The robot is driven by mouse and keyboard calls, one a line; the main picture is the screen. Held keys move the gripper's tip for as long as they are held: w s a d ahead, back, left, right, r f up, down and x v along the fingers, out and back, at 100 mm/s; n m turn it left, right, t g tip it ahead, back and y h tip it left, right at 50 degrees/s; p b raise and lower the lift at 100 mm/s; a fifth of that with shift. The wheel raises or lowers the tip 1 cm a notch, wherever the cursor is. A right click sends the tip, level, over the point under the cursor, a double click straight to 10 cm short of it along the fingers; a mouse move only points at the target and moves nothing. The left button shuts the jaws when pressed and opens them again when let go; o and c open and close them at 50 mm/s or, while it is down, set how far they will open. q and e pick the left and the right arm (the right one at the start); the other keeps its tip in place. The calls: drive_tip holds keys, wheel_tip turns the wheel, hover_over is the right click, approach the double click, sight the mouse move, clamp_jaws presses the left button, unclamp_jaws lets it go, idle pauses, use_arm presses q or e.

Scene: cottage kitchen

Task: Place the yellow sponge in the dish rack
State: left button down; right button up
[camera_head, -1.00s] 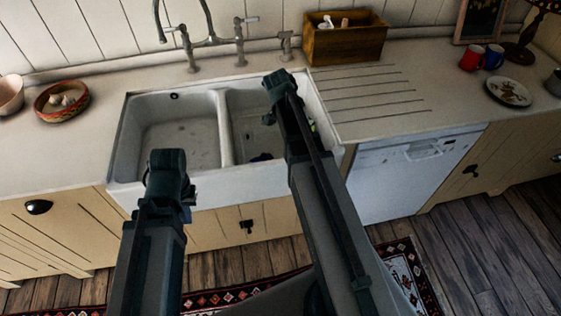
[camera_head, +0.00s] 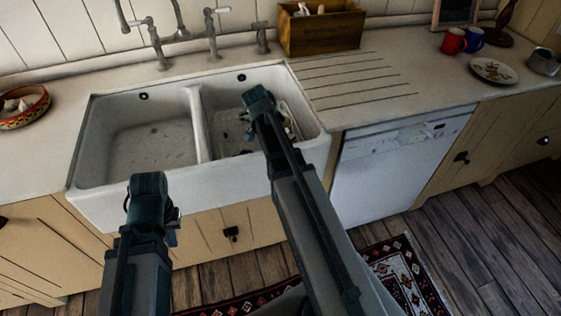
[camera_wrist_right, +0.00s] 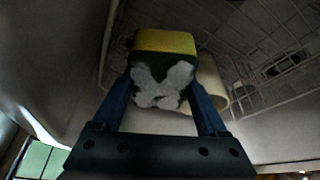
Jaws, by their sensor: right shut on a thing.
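The yellow sponge (camera_wrist_right: 165,41) shows in the right wrist view, with a mottled white and dark face towards the camera. My right gripper (camera_wrist_right: 160,95) is shut on it, one finger on each side. The wire dish rack (camera_wrist_right: 240,45) is just beyond and to the right of the sponge; I cannot tell whether they touch. In the head view the rack (camera_head: 285,108) sits in the right sink basin, partly hidden by my right arm, which also hides the sponge. My left gripper (camera_head: 172,228) is small and dark beside my left arm in front of the sink; its opening is unclear.
A cream rounded object (camera_wrist_right: 211,88) is beside the sponge. The left basin (camera_head: 150,145) looks empty. The tap (camera_head: 180,38) stands behind the sink. A wooden box (camera_head: 320,35), red mug (camera_head: 453,41) and plate (camera_head: 494,71) stand right; a patterned bowl (camera_head: 22,108) is left.

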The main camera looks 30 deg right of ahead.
drive_tip(key=shift+f+b, duration=2.75)
drive_tip(key=shift+f, duration=0.6)
drive_tip(key=shift+f, duration=0.15)
drive_tip(key=o, duration=1.2)
drive_tip(key=shift+p+v, duration=0.8)
drive_tip(key=shift+v, duration=0.1)
drive_tip(key=p+v, duration=0.9)
drive_tip(key=v, duration=0.1)
drive_tip(key=shift+r+p, duration=0.3)
drive_tip(key=shift+r, duration=0.05)
